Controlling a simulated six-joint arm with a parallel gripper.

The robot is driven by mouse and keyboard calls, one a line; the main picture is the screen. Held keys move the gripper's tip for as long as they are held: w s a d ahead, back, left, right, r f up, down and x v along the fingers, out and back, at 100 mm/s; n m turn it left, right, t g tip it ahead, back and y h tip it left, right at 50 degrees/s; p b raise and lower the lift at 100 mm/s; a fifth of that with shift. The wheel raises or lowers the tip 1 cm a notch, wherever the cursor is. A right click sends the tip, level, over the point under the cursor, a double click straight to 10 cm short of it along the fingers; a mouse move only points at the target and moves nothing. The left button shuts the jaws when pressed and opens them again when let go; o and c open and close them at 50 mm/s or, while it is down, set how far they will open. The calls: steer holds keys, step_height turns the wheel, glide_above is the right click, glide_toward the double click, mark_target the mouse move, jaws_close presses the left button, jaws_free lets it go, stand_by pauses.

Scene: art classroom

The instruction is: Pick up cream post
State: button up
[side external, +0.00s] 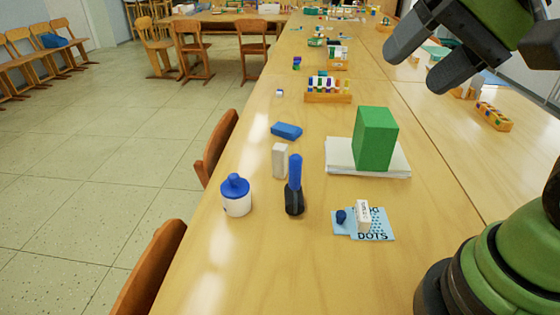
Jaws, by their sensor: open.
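The cream post (280,160) is a small upright block on the wooden table, left of the middle of the side external view. My gripper (418,62) is at the upper right, well above the table and far from the post. Its two dark fingers are apart with nothing between them.
A white bottle with a blue cap (236,195) stands front left of the post, and a blue block (286,131) lies behind it. A green box (375,138) stands on white paper (340,156). A blue card (376,229) holds small items. Chairs line the left edge.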

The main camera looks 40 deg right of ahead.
steer(key=w+d+f+m+g, duration=0.1)
steer(key=w+f+m, duration=0.1)
steer(key=w+m, duration=0.75)
steer(key=m+g, duration=0.2)
steer(key=m, duration=1)
glide_toward(280, 146)
steer(key=x, duration=0.4)
steer(key=shift+s+d+f, duration=0.1)
steer(key=shift+s, duration=0.05)
steer(key=shift+y, duration=0.3)
steer(key=shift+x, duration=3.1)
steer(key=c, duration=1)
